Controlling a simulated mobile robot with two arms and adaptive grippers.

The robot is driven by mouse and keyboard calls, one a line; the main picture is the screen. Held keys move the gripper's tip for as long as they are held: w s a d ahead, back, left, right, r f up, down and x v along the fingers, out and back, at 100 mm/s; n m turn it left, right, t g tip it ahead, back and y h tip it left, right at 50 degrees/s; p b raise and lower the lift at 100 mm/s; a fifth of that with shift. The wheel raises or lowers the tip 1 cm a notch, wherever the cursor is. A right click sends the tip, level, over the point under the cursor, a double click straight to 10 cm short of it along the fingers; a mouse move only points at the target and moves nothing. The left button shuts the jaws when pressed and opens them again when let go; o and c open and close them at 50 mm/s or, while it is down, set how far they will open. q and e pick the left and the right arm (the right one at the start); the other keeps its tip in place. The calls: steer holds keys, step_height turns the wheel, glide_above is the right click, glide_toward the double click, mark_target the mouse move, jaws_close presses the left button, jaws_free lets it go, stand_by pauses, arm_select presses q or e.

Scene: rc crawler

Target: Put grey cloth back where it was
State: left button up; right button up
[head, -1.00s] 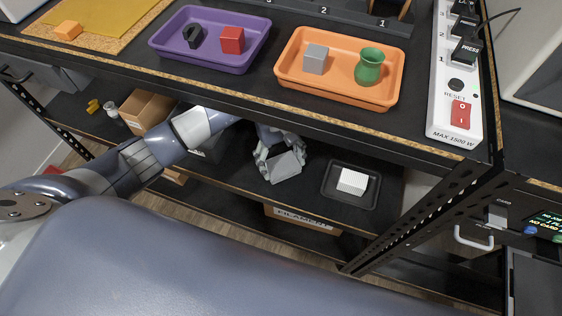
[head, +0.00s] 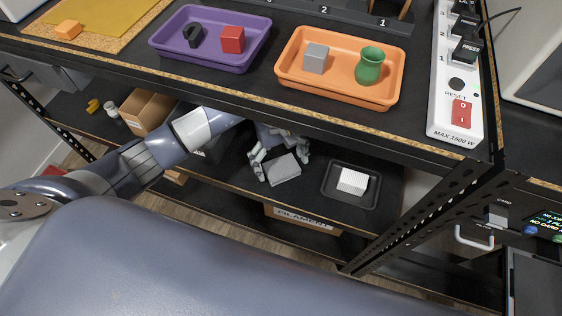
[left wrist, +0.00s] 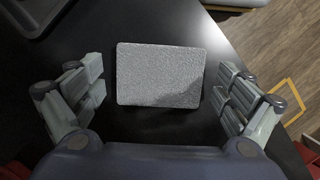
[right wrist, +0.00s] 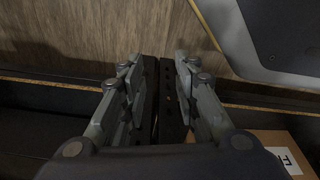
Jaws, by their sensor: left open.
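The grey cloth (head: 283,169) is a folded, textured rectangle lying on the dark lower shelf (head: 232,177). In the left wrist view the cloth (left wrist: 160,75) lies flat between the fingers, with a gap on each side. My left gripper (head: 279,158) is open around it and not touching it; its fingers also show in the left wrist view (left wrist: 161,92). My right gripper (right wrist: 161,75) shows only in its own wrist view, with its two fingers apart and nothing between them.
A black tray (head: 330,186) with a white ribbed block (head: 352,181) stands to the right on the same shelf. A cardboard box (head: 146,110) stands to the left. The upper tabletop edge (head: 230,98) hangs over the arm. An orange tray (head: 340,90) and purple tray (head: 210,58) sit above.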

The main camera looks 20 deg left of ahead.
mark_target(277, 159)
arm_select(q)
steer(key=shift+r, duration=0.1)
steer(key=shift+w+a+r+p, duration=0.2)
steer(key=shift+r+p, duration=0.15)
steer(key=shift+r, duration=0.3)
steer(key=shift+w+a+f+b, duration=0.2)
steer(key=shift+w+a+b, duration=0.65)
steer(key=shift+b, duration=0.3)
steer(key=shift+w+a+b, duration=0.95)
steer(key=shift+w+b, duration=0.15)
steer(key=shift+b, duration=0.05)
steer(key=shift+w+a+b, duration=0.8)
steer(key=shift+b, duration=0.15)
steer(key=shift+w+a+f+b, duration=0.1)
steer(key=shift+w+a+b, duration=0.8)
steer(key=shift+b, duration=0.3)
steer(key=shift+w+a+b, duration=0.45)
steer(key=shift+w+b, duration=0.05)
steer(key=shift+w, duration=0.15)
steer(key=shift+r, duration=0.2)
arm_select(e)
steer(key=w+r, duration=0.2)
steer(key=r, duration=0.9)
steer(key=w+r+t, duration=0.1)
steer(key=w+r, duration=0.1)
steer(key=r, duration=0.9)
steer(key=shift+w+a+t, duration=0.15)
steer(key=shift+w+t, duration=0.1)
steer(key=shift+t, duration=0.05)
